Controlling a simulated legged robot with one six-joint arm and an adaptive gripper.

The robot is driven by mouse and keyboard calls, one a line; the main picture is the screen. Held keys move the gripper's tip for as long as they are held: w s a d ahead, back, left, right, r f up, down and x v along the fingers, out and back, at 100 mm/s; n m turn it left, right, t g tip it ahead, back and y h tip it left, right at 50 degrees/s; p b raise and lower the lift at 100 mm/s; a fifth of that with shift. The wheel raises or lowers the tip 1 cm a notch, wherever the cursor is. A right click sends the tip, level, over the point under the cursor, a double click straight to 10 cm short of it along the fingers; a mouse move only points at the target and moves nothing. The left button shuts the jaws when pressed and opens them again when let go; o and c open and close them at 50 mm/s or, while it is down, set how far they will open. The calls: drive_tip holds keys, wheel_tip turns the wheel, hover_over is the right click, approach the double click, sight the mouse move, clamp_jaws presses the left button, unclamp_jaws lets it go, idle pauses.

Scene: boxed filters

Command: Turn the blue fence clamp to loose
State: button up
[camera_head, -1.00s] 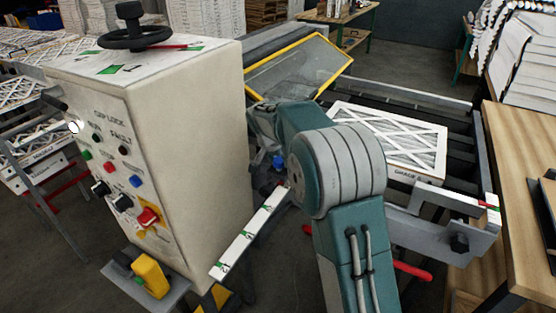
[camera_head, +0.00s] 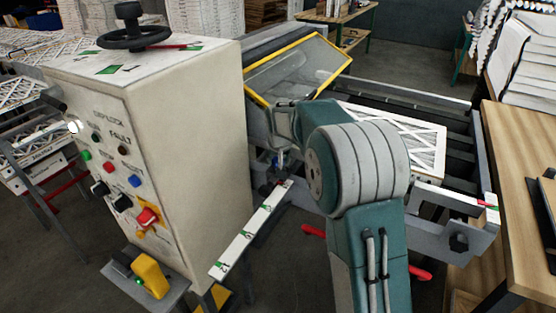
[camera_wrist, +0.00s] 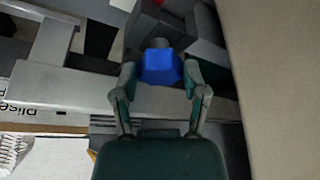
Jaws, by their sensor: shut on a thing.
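The blue fence clamp (camera_wrist: 161,67) shows in the wrist view as a blue knob with a dark grey top. My gripper (camera_wrist: 161,78) is shut on it, with one finger on each side. In the head view only a small bit of the blue clamp (camera_head: 275,161) shows, beside my gripper (camera_head: 281,158) at the far end of the white scale bar (camera_head: 245,240). My arm hides part of the machine there, and I cannot read the clamp's setting.
A cream control cabinet (camera_head: 205,160) with a black handwheel (camera_head: 134,38) stands close on the left. A yellow-framed clear guard (camera_head: 297,68) is just behind my gripper. A white boxed filter (camera_head: 415,145) lies on the conveyor to the right, and a wooden table (camera_head: 520,130) stands beyond.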

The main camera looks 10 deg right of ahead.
drive_tip(key=n+y, duration=0.1)
drive_tip(key=n, duration=0.2)
drive_tip(key=shift+d+f+n, duration=0.1)
drive_tip(key=shift+d+n, duration=0.05)
drive_tip(key=shift+n, duration=0.25)
drive_tip(key=shift+n+g+y, duration=0.5)
drive_tip(key=shift+n+y, duration=0.5)
drive_tip(key=shift+n, duration=1.2)
drive_tip(key=o, duration=1.1)
drive_tip(key=shift+w, duration=0.1)
drive_tip(key=shift+o, duration=0.2)
